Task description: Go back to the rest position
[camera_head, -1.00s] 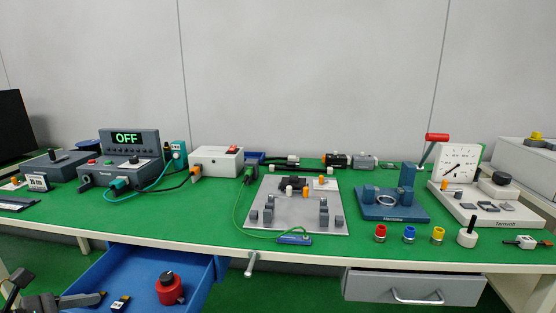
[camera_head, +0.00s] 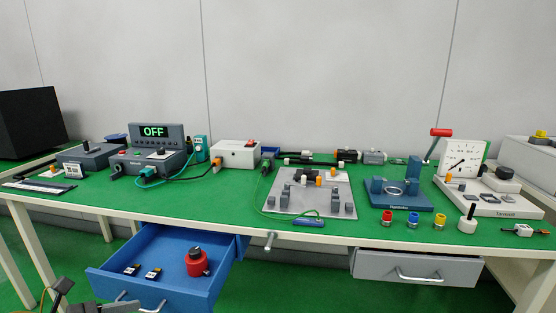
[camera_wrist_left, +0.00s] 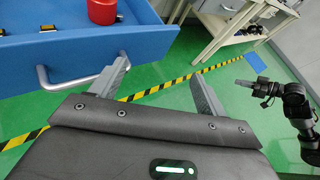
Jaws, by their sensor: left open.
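My left gripper (camera_wrist_left: 160,88) shows in the left wrist view with its two grey fingers wide apart and nothing between them. It is in front of the open blue drawer (camera_wrist_left: 20,58), beside the drawer handle. Whether a finger touches the handle is unclear.
The blue drawer holds a red round knobbed object (camera_head: 197,264) and two small black-and-white pieces (camera_head: 153,273). The green bench top (camera_head: 200,201) carries several devices. A closed grey drawer (camera_head: 400,266) is at the right. The floor with striped tape (camera_wrist_left: 185,82) is clear around my fingers.

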